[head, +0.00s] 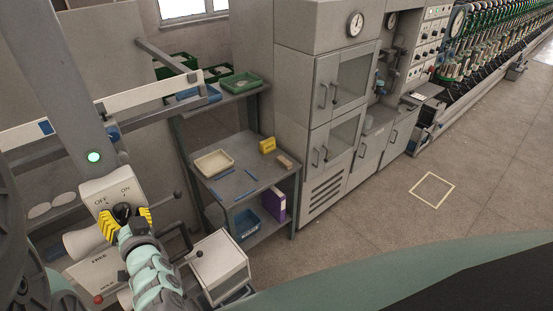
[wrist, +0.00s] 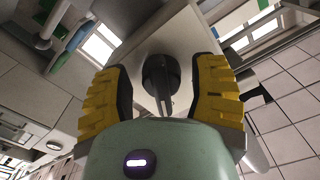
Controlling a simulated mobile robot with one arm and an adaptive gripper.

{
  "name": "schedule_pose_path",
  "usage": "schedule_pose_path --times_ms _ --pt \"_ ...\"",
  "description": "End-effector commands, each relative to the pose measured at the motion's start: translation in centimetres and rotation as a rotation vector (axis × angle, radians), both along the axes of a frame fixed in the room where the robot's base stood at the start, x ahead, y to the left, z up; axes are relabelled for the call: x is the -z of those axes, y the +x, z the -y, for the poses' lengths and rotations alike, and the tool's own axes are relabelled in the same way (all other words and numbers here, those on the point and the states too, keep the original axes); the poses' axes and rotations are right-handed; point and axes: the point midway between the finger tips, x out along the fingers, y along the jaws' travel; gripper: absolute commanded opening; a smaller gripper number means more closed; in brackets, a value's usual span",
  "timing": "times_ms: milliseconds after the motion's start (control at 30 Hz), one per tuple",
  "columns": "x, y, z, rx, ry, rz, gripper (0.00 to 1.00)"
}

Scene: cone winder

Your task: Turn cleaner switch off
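The cleaner switch is a black rotary knob (head: 122,211) on a pale box (head: 110,190) marked OFF at left and ON at right. A lit green lamp (head: 93,156) is on the grey post above it. My gripper (head: 124,221) is at the knob, with a yellow-padded finger on each side. In the wrist view the black knob (wrist: 160,78) stands between the two fingers of my gripper (wrist: 160,92), with gaps on both sides. The gripper is open around it and holds nothing. I cannot tell exactly which mark the knob points to.
A lever with a red ball (head: 98,299) and a plate marked FREE and HOLD are below the switch. A grey shelf table (head: 240,184) with trays and boxes stands to the right, beside tall grey cabinets (head: 330,120). The floor at right is open, with a yellow marked square (head: 432,189).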

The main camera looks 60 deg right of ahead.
Motion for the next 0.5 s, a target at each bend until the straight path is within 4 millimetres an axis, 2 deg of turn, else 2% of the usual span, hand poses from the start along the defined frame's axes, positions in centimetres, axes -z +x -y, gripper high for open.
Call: schedule_pose_path --times_ms 67,500 --pt "-0.01 0.00 0.03 0.001 0.000 0.000 0.49" --pt "0.02 0.02 -0.03 0.000 0.000 -0.001 0.03"
